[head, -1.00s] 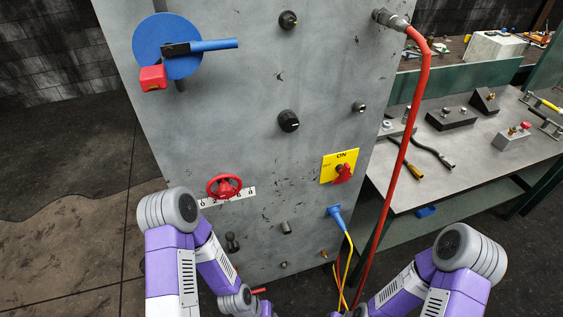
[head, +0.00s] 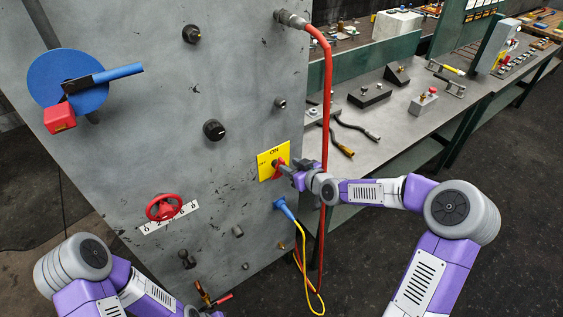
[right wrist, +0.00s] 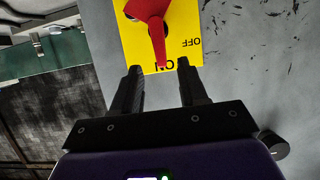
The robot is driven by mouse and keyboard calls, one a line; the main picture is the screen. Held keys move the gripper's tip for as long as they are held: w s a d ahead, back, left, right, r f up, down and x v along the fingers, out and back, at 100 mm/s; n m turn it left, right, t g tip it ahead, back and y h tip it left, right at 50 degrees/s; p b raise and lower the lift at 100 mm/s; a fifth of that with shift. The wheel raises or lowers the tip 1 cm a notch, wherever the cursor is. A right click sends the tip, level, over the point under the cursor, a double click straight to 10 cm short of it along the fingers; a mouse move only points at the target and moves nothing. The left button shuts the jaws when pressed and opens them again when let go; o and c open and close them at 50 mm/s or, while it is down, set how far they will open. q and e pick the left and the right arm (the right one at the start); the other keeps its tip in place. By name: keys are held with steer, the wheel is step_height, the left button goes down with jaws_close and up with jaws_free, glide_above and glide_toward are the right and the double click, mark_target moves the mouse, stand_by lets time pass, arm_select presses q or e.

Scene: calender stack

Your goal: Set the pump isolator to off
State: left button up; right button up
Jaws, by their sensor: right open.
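The pump isolator is a yellow plate (head: 265,171) on the grey panel, with a red handle (head: 279,165) that my right gripper partly hides in the head view. In the right wrist view the red handle (right wrist: 149,20) points toward the ON mark on the yellow plate (right wrist: 186,25); OFF is marked to one side. My right gripper (head: 287,169) is at the isolator, open. In the right wrist view its fingertips (right wrist: 159,67) lie either side of the handle's tip; I cannot tell whether they touch it. My left arm is low at left, its fingers not distinguishable.
A red hose (head: 327,120) hangs just right of the isolator. A blue plug (head: 284,208) with a yellow cable is below. A red handwheel (head: 164,207) and black knob (head: 214,130) are left on the panel. A workbench (head: 400,125) stands at right.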

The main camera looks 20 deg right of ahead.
mark_target(282, 162)
steer(key=x, duration=0.6)
steer(key=shift+f, duration=0.15)
steer(key=shift+c, duration=0.4)
jaws_close()
